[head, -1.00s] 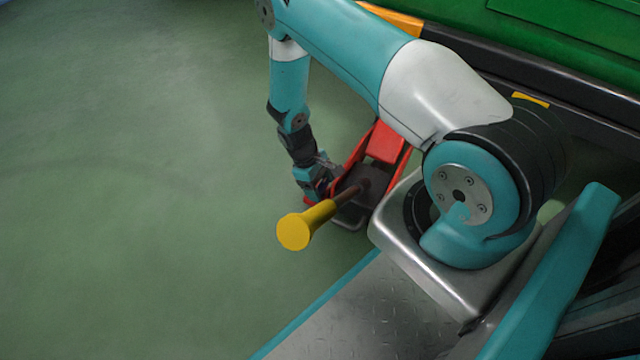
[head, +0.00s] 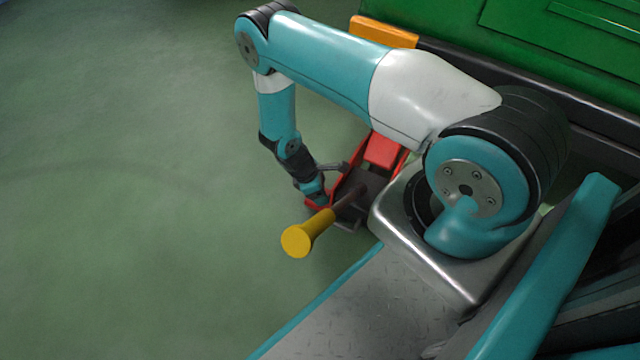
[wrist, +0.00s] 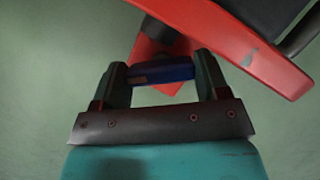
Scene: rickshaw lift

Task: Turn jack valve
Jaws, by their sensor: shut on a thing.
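The red jack (head: 382,150) stands on the floor beside the green vehicle, with a dark middle and a brown lever ending in a yellow grip (head: 312,233). My gripper (head: 314,198) is at the jack's left side, partly hidden by my own wrist in the head view. In the wrist view, my gripper (wrist: 160,68) has its two dark fingers shut on a blue valve piece (wrist: 162,75), one finger at each end. A red block (wrist: 155,52) sits behind that piece, beside the jack's long red side plate (wrist: 240,50).
The green vehicle body (head: 560,45) with its dark lower edge runs along the upper right. An orange block (head: 384,31) is at its side. The yellow grip sticks out close to my gripper. The green floor at left is clear.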

